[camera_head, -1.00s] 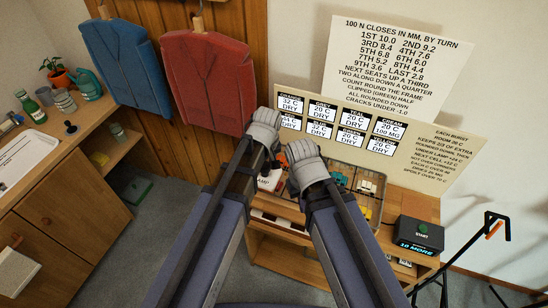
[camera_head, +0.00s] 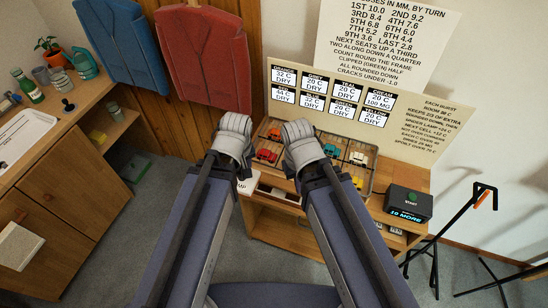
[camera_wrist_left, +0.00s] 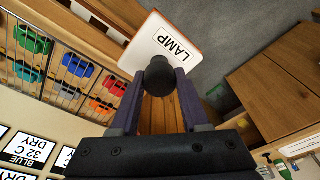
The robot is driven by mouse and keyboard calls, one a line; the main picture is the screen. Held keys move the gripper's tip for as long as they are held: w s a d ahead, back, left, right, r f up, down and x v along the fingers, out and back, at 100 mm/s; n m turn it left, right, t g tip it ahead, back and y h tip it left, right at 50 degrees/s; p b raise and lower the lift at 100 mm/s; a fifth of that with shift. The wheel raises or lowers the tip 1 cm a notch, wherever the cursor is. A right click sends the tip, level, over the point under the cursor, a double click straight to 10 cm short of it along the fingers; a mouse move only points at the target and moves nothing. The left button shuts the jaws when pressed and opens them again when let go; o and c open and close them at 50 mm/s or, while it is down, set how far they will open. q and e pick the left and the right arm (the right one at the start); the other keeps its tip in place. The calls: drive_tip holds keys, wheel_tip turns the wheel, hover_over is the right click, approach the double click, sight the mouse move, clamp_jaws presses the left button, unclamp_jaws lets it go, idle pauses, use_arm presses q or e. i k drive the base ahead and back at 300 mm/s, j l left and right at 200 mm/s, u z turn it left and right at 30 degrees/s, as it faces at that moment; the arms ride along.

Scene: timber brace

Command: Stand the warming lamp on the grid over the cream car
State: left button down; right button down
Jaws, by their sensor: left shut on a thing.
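My left gripper (camera_head: 234,136) is up in front of the shelf unit, at the left of the car grid (camera_head: 371,182). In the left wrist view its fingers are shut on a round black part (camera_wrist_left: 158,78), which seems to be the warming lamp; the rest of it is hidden. Behind it in that view lies a white pad marked LAMP (camera_wrist_left: 172,45), which also shows in the head view (camera_head: 248,185). The cream car (camera_head: 357,158) sits in the grid's right part. My right gripper (camera_head: 301,146) is over the grid's middle; its fingertips are hidden.
Other cars are in the grid, such as a red (camera_head: 265,156) and a yellow one (camera_head: 357,182). A label board (camera_head: 440,122) stands behind it. A black START box (camera_head: 408,203) is at the right and a black stand (camera_head: 463,215) further right.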

sight(361, 153)
drive_tip(key=l+z, duration=0.1)
drive_tip(key=l, duration=0.5)
drive_tip(key=i+l+z, duration=0.1)
drive_tip(key=l, duration=0.45)
drive_tip(key=i+l, duration=0.15)
drive_tip(key=l, duration=0.4)
drive_tip(key=z, duration=0.05)
